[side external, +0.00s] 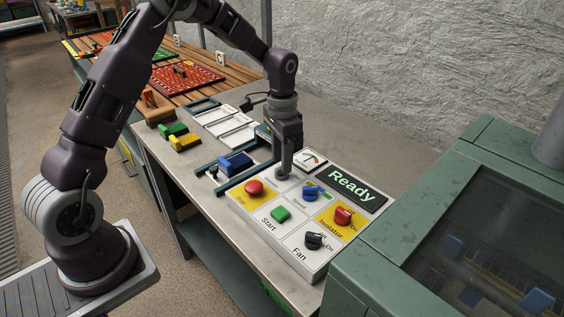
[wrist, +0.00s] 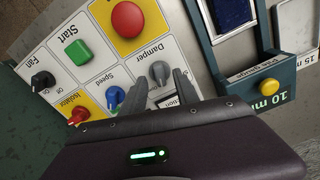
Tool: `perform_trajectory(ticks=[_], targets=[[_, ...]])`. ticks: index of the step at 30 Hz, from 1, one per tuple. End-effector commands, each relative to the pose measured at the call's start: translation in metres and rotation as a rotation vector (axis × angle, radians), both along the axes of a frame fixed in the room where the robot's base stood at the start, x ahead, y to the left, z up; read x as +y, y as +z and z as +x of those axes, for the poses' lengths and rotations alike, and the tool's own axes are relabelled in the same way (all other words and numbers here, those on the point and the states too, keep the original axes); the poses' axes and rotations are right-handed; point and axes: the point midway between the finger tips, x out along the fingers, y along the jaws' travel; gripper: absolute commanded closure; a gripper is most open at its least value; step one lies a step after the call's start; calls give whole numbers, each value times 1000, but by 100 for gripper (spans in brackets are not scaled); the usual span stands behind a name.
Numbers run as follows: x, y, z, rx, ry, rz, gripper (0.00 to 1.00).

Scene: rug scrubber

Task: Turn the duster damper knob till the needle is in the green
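The control panel (side external: 238,203) lies on the bench, tilted toward the camera. The grey damper knob (wrist: 160,71) sits in its "Damper" square in the wrist view. In the side view my gripper (side external: 283,173) points down over that square and mostly hides the knob. In the wrist view my gripper (wrist: 162,78) has its two fingers apart, with the knob in the gap near the fingertips; contact cannot be told. The gauge (side external: 309,158) is small in the side view; its needle's position against the green is too small to read.
Near the damper are the blue speed knob (side external: 310,193), red button (side external: 254,187), green start button (side external: 280,214), red isolator knob (side external: 343,215) and black fan knob (side external: 314,241). The display (side external: 350,189) reads "Ready". A green machine (side external: 490,160) stands right; a blue block (side external: 236,163) lies left.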

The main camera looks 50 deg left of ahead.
Motion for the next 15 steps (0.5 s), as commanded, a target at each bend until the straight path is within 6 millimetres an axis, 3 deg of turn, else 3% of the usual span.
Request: perform_trajectory(ticks=[3, 7, 15], targets=[[0, 27, 1, -5, 0, 1, 64], [0, 48, 1, -4, 0, 1, 64], [0, 56, 0, 0, 0, -1, 64]])
